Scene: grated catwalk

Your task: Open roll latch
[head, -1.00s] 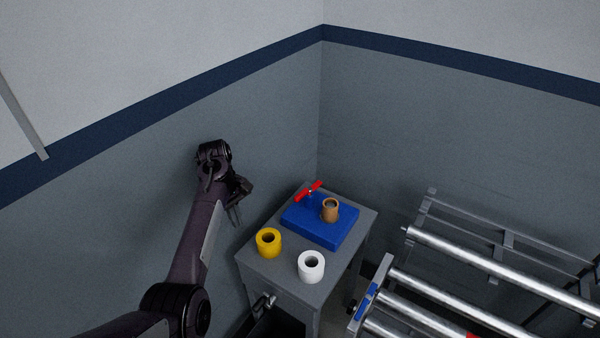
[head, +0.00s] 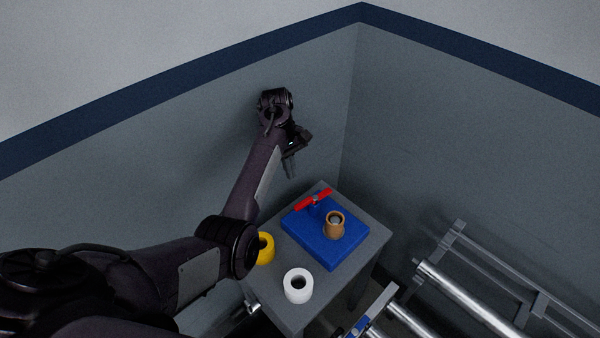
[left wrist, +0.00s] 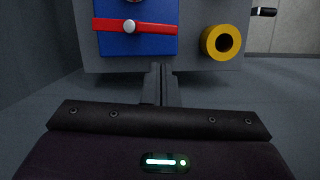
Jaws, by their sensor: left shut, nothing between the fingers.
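At the lower right of the head view, a rack of metal rollers (head: 470,290) stands beside the grey table. A blue part (head: 359,325) sits on its near end plate, cut by the frame's bottom edge; I cannot tell whether it is the roll latch. My left gripper (head: 291,168) is shut and empty, fingers pointing down, in the air at the table's far left side and apart from everything. In the left wrist view, its closed fingers (left wrist: 160,85) show in front of the table edge. My right gripper is not in view.
The grey table (head: 268,293) holds a blue block (head: 318,247) with a red bar handle (head: 313,199) and a brown ring-shaped piece (head: 335,225). A yellow roll (head: 266,249), partly behind my arm, and a white roll (head: 298,286) stand nearby. Grey walls (head: 430,120) meet behind.

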